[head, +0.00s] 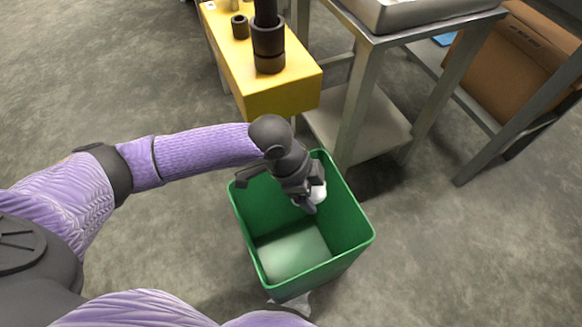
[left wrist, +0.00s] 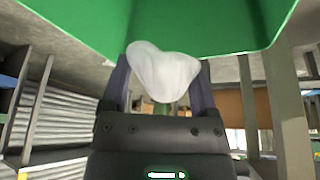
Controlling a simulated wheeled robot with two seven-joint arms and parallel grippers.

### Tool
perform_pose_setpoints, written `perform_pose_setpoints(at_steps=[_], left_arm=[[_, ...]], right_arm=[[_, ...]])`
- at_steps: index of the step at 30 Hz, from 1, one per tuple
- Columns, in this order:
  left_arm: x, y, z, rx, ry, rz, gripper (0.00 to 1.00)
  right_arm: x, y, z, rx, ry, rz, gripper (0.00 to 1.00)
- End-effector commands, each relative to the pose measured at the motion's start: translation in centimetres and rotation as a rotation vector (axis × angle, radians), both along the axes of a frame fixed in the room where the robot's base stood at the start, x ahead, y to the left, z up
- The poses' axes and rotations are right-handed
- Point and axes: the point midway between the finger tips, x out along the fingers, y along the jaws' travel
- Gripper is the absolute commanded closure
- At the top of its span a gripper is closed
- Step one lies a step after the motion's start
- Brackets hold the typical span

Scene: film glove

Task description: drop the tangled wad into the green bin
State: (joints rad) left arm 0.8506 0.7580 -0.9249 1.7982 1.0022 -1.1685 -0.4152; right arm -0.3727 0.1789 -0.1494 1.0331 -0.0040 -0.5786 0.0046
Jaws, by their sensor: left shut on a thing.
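The green bin (head: 353,231) stands on the floor in the middle of the head view, its open top facing up and its visible bottom bare. My left gripper (head: 312,203) points down over the bin's far part, within the outline of its opening. It is shut on the tangled wad (head: 318,192), a whitish lump mostly hidden behind the fingers. In the left wrist view the wad (left wrist: 163,72) sits between the two fingers, with the green bin wall (left wrist: 210,25) close beyond it. My right gripper is not in view.
A yellow block-like stand (head: 285,95) with dark cylinders is just behind the bin. A metal table (head: 360,100) with a lower shelf stands behind right. A cardboard box (head: 515,60) is at far right. The floor right of the bin is clear.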

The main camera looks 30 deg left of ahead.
Motion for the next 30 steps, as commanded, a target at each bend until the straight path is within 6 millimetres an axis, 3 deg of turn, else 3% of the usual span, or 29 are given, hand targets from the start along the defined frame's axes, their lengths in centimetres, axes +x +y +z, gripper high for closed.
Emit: perform_pose_setpoints(at_steps=[2, 3, 6, 14, 17, 23, 25, 30], left_arm=[[0.0, 0.0, 0.0, 0.0, 0.0, 0.0, 0.78], [0.0, 0.0, 0.0, 0.0, 0.0, 0.0, 0.2], [0.0, 0.0, 0.0, 0.0, 0.0, 0.0, 0.0], [0.0, 0.0, 0.1, 0.0, 0.0, 0.0, 0.0], [-0.1, 0.2, 0.8, 0.001, -0.002, 0.001, 0.0], [-0.3, 0.9, 2.9, 0.0, -0.004, 0.002, 0.0], [-0.6, 1.7, 5.5, 0.002, -0.01, 0.002, 0.0], [-1.1, 2.9, 8.5, 0.001, -0.007, 0.001, 0.0]], right_arm=[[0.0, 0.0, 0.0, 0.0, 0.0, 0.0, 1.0], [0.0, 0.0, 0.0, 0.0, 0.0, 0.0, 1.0], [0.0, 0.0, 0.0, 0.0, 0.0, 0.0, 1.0], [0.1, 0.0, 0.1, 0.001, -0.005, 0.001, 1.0], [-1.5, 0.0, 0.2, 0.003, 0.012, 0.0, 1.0], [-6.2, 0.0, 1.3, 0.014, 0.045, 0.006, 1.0], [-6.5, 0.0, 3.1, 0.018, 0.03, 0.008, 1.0], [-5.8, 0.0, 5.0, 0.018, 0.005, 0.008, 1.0]])
